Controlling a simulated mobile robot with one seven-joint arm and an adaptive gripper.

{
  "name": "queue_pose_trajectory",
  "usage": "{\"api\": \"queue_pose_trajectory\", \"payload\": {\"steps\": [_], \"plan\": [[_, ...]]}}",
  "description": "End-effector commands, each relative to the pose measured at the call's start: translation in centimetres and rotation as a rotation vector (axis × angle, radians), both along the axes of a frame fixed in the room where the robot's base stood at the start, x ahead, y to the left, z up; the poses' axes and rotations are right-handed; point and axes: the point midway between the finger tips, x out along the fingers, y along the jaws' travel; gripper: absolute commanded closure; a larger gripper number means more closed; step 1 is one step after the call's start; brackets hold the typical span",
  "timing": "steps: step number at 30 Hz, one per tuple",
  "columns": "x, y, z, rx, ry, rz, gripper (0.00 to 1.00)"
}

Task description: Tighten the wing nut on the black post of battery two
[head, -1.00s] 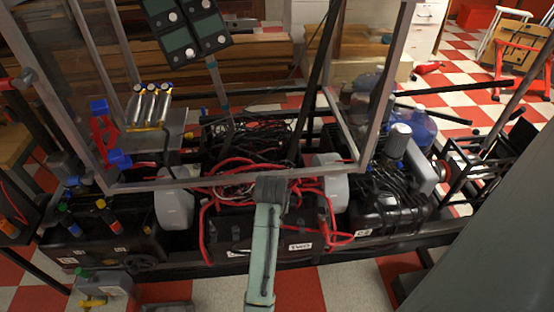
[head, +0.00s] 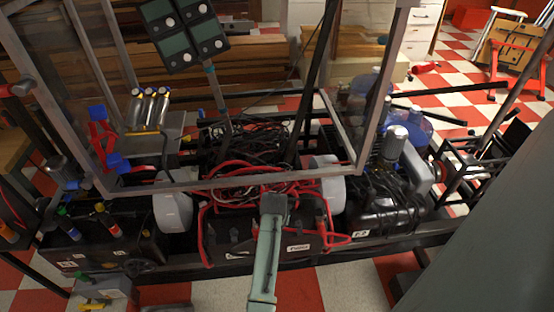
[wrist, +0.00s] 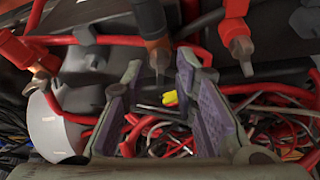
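Battery two is the black case (head: 262,240) in the middle of the rack, with a white label on its front that seems to read TWO. My gripper (head: 273,200) hangs over its top and hides part of it. In the wrist view my gripper (wrist: 160,72) is open, with purple pads on both fingers. A dark metal terminal piece (wrist: 158,56) below a black and orange sleeve shows between the fingertips, apparently untouched. I cannot tell whether it is the wing nut. A red-sleeved terminal (wrist: 238,40) stands to the right, clear of the fingers.
Red cables (head: 335,238) loop around the battery, and tangled wires (wrist: 270,125) lie beyond the fingers. A metal frame (head: 240,183) crosses just behind my gripper. White round parts (head: 172,208) flank the battery.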

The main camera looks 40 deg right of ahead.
Motion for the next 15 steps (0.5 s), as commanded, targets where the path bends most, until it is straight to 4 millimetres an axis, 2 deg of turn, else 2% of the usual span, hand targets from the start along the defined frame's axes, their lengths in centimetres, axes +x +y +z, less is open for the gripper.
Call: {"api": "queue_pose_trajectory", "payload": {"steps": [3, 15], "plan": [[0.01, 0.01, 0.02, 0.000, 0.000, 0.000, 0.73], [0.00, 0.01, 0.05, 0.000, 0.000, 0.000, 1.00]]}}
